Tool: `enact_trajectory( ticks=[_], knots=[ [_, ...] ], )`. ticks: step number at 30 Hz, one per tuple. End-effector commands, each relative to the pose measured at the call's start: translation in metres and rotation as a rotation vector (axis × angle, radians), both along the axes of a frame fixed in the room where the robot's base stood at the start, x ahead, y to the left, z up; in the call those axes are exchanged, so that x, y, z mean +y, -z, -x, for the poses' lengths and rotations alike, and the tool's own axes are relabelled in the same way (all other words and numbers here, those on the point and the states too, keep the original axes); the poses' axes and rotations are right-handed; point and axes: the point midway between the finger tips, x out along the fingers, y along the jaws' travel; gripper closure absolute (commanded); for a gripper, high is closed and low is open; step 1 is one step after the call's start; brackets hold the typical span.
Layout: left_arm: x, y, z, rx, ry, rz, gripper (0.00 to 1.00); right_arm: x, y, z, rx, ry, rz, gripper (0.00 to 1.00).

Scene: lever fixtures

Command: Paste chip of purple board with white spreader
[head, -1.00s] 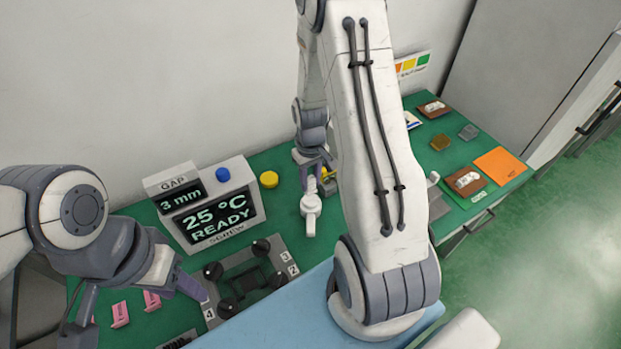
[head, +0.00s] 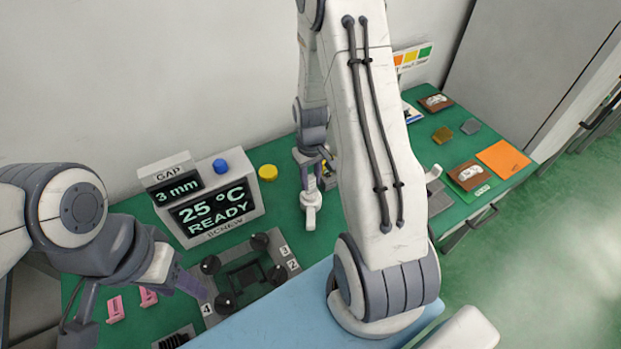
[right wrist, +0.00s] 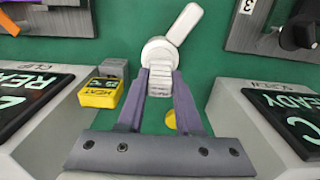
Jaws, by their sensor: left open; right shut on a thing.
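My right gripper (right wrist: 162,92) is shut on a white tool with a ridged grip and a round head with a flat arm, which I take for the white spreader (right wrist: 182,24). It also shows in the head view (head: 311,212), over the green table beside the display unit. I cannot tell if it touches the table. My left gripper (head: 140,302) is open and empty, near the frame's corner marked 4. A dark board (head: 248,279) with a square in its middle lies in the grey frame with black knobs. No purple shows on it, and its chip is not clear.
A display unit (head: 213,211) reads 3 mm, 25 °C and READY. A blue knob (head: 221,166) and yellow disc (head: 268,173) are nearby. Pink pieces (head: 115,309) lie near my left gripper. Brown boards and an orange sheet (head: 502,158) lie at right. A yellow HEAT box (right wrist: 99,93) stands beside my right gripper.

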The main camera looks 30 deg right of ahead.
Motion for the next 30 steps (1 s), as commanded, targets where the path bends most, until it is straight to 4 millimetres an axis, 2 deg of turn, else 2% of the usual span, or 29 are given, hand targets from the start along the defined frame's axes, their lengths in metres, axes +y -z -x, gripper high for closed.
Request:
enact_trajectory(
  ticks=[30],
  knots=[
    [0.0000, 0.0071, 0.0000, 0.000, 0.000, 0.000, 0.50, 0.0000, 0.0098, -0.0002, 0.000, 0.000, 0.000, 1.00]
  ],
)
